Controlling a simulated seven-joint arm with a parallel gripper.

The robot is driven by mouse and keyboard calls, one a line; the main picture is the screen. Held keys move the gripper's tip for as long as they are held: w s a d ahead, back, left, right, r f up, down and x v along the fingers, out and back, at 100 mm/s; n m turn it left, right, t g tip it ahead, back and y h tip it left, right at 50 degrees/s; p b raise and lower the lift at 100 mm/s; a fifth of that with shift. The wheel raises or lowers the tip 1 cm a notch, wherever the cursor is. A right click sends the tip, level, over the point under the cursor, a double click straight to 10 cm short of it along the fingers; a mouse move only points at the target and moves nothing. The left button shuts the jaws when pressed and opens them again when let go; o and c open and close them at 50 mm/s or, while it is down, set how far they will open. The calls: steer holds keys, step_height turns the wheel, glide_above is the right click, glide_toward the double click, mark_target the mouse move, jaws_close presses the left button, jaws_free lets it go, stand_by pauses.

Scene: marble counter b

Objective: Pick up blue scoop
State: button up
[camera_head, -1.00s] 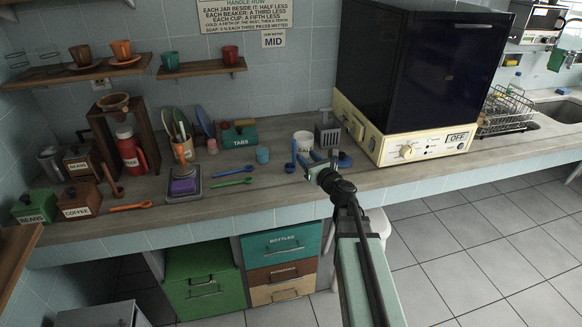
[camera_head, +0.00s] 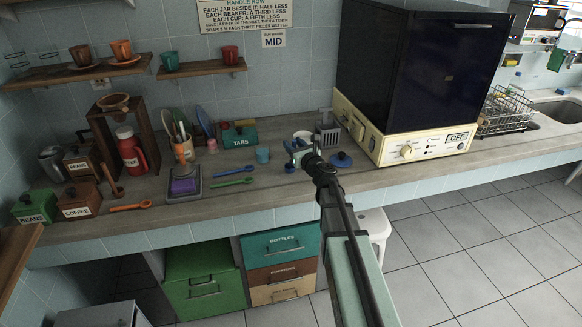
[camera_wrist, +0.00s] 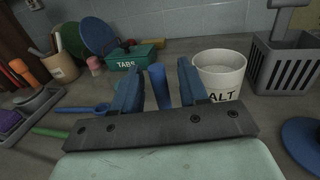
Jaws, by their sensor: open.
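The blue scoop (camera_head: 290,168) stands on the counter with its round end low, partly covered by my gripper in the head view. In the wrist view its upright blue handle (camera_wrist: 159,87) shows between my two blue fingers, apart from both as far as I can see; its lower end is hidden behind the gripper's dark bar. My gripper (camera_head: 298,149) is open, with one finger on each side of the handle in the wrist view (camera_wrist: 158,82). I cannot tell how deep the handle sits between them.
A white salt jar (camera_wrist: 220,72) stands just behind the right finger. A grey slotted basket (camera_wrist: 284,62) and a blue lid (camera_wrist: 303,138) are to the right. A blue spoon (camera_head: 233,171) and a green spoon (camera_head: 232,182) lie left, near a blue cup (camera_head: 263,155).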

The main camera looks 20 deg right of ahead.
jaws_close()
stand_by(0.4)
